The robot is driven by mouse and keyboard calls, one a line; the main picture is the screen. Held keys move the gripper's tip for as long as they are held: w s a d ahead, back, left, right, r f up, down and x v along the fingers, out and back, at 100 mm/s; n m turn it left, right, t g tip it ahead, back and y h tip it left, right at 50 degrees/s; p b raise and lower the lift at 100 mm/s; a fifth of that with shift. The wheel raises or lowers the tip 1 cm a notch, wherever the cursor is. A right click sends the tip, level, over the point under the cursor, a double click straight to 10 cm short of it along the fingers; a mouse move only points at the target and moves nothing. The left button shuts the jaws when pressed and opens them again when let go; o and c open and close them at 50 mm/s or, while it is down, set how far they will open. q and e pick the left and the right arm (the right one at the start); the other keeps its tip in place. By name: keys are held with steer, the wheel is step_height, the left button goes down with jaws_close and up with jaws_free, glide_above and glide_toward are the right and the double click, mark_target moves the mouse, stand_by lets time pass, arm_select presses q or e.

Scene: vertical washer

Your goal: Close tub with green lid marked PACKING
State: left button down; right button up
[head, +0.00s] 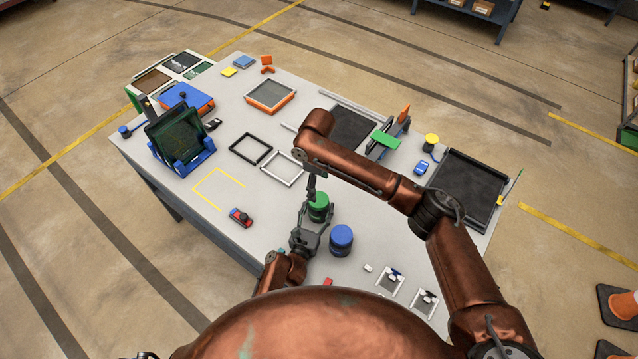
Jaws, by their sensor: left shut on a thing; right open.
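The tub with the green lid (319,209) stands on the table near its middle front. Its marking is too small to read, and I cannot tell how the lid sits on it. My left gripper (309,226) reaches up from the front and is shut on this tub's near-left side. My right gripper (312,192) hangs down from the bent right arm, open, just above the green lid's far-left edge.
A tub with a blue lid (341,238) stands just right of the green-lidded one. A small red-and-blue car (240,217) lies to the left. White and black frames (284,168) lie behind. A dark tray (462,190) is at the right. Small white fixtures (390,283) are front right.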

mark_target(319, 199)
steer(key=shift+r+n, duration=0.2)
steer(key=shift+n, duration=0.8)
steer(key=shift+f, duration=0.1)
steer(key=shift+f, duration=3.95)
steer(key=shift+c, duration=0.6)
steer(key=c, duration=1.1)
steer(key=o, duration=1.4)
steer(key=shift+c, duration=0.2)
step_height(319, 199, up, 12)
